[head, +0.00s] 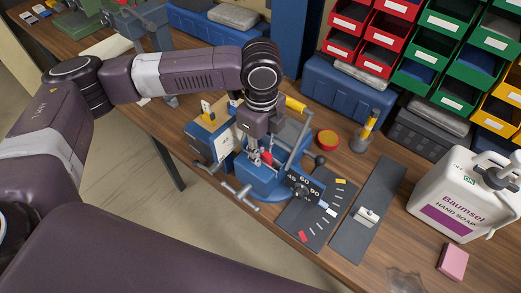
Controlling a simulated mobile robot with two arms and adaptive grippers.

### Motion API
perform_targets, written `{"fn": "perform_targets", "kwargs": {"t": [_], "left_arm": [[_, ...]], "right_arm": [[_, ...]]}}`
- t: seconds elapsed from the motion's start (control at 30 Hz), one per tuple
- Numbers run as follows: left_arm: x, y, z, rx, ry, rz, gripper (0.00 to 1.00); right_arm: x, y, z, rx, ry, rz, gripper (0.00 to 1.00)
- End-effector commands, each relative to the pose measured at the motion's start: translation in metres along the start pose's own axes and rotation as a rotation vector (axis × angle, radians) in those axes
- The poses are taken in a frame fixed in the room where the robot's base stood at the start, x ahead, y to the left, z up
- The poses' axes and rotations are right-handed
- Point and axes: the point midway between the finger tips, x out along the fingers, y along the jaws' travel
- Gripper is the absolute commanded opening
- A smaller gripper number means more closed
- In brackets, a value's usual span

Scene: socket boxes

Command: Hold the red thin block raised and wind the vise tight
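A blue vise (262,183) stands on the wooden workbench near the middle of the head view, with a metal crank handle (240,194) at its front left. A small red piece (266,156), which looks like the red thin block, shows at the vise's jaws. My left gripper (259,152) points down over the jaws, with its fingertips at the red piece. The fingers are small and partly hidden, so I cannot tell whether they grip it. How high the block sits between the jaws is also unclear. My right gripper is not in view.
A dark panel (318,212) with coloured marks lies right of the vise, beside a grey plate (375,200). A soap jug (450,195) and a pink block (452,262) are at the right. Red bins (383,38) and green bins (455,20) stand behind.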

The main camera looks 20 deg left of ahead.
Motion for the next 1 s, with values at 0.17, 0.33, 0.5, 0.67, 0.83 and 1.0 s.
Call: {"fn": "perform_targets", "kwargs": {"t": [0.17, 0.33, 0.5, 0.67, 0.83, 1.0], "left_arm": [[0.008, 0.003, -0.002, 0.002, 0.004, 0.011, 0.33], [0.008, 0.003, -0.002, 0.002, 0.004, 0.01, 0.33], [0.0, 0.002, -0.002, 0.002, 0.003, 0.007, 0.33], [-0.031, 0.001, -0.002, 0.002, 0.004, -0.006, 0.33], [-0.071, 0.003, -0.001, 0.001, 0.001, -0.009, 0.33], [-0.103, 0.006, -0.001, 0.0, -0.001, -0.009, 0.33]], "right_arm": [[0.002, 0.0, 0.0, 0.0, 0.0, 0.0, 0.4], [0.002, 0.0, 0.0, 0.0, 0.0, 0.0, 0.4], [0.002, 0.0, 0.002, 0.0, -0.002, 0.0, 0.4], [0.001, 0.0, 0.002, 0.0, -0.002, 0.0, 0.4], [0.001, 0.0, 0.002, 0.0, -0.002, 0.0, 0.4], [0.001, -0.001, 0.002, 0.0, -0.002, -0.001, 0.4]]}}
